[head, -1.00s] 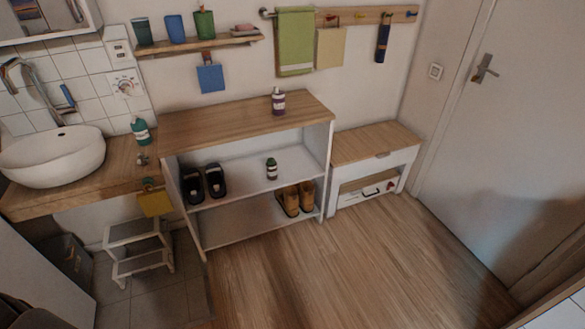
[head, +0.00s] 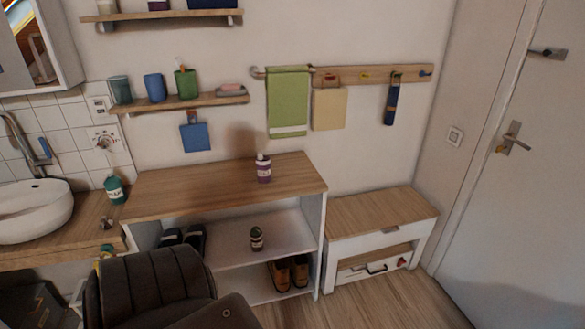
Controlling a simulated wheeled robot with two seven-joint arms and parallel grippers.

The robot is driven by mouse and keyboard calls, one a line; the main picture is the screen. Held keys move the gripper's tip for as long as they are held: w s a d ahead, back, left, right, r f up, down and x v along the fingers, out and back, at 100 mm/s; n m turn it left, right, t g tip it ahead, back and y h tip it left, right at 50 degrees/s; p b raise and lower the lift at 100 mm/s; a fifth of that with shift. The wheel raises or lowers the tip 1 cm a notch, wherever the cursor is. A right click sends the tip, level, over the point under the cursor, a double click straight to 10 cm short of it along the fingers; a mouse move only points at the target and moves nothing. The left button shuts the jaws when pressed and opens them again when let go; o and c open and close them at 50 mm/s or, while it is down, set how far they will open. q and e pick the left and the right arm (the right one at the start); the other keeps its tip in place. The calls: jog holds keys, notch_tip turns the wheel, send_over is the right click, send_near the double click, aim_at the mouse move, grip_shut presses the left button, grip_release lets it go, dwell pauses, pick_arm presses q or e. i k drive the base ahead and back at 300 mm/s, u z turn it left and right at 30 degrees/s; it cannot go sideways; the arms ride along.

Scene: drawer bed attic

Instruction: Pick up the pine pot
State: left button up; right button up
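No label marks a pine pot. A teal-green bottle (head: 115,190) stands by the sink, and a purple bottle (head: 263,169) stands on the unit's wooden top.
The open shelf unit (head: 210,187) has a wooden top above the shelf. Dark shoes (head: 196,239) and brown shoes (head: 289,273) sit inside. A low bench (head: 382,213) with a partly open drawer (head: 374,268) is to the right. A door (head: 510,200) is far right.

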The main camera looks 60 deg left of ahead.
aim_at(257, 241)
jog(key=u, duration=0.05)
jog(key=i, duration=0.8)
jog(key=u, duration=0.9)
jog(key=i, duration=0.75)
jog(key=u, duration=0.7)
